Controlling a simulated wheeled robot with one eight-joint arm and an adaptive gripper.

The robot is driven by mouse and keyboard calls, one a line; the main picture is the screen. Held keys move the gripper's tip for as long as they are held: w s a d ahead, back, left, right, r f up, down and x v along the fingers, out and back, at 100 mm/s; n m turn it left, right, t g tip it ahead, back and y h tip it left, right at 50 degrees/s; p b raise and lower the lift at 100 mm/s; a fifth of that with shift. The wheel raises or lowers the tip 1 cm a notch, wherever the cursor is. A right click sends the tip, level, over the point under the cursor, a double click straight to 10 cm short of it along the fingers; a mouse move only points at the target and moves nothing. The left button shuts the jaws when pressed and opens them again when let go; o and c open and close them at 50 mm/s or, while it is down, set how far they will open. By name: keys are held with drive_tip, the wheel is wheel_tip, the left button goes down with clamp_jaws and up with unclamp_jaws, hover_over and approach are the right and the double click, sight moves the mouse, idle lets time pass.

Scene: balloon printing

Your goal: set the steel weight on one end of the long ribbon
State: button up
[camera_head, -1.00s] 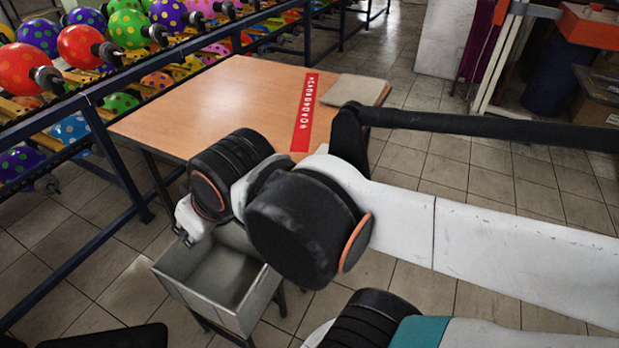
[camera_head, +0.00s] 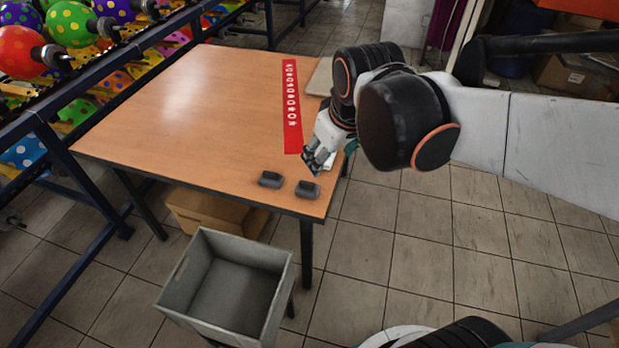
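The long red ribbon (camera_head: 291,105) with white characters lies flat on the wooden table, running from the far side toward the near right part. Two small dark grey blocks, which look like steel weights, rest near the table's front edge: a left one (camera_head: 271,179) and a right one (camera_head: 307,189). My gripper (camera_head: 313,165) points down by the table's right edge, just right of the ribbon's near end and behind the right block. It looks apart from both blocks. Its fingers are too small to show whether they are open or hold something.
The table (camera_head: 180,110) is mostly bare left of the ribbon. A beige pad (camera_head: 319,80) lies at the far right, partly behind my arm. A grey open bin (camera_head: 185,285) stands in front, with a cardboard box (camera_head: 215,212) under the table. Balloon racks line the left.

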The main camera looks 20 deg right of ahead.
drive_tip(key=w+f+n+g+p, duration=0.2)
drive_tip(key=w+f+n+p, duration=0.15)
drive_tip(key=w, duration=0.55)
drive_tip(key=n+g+p, duration=0.2)
drive_tip(key=n+g, duration=0.1)
drive_tip(key=n, duration=0.1)
hover_over(307, 183)
wheel_tip(307, 183, down, 10)
wheel_tip(307, 183, down, 8)
drive_tip(key=b, duration=0.3)
drive_tip(key=shift+w+a, duration=0.1)
drive_tip(key=shift+f+b, duration=1.3)
drive_tip(key=shift+f, duration=1.35)
clamp_jaws()
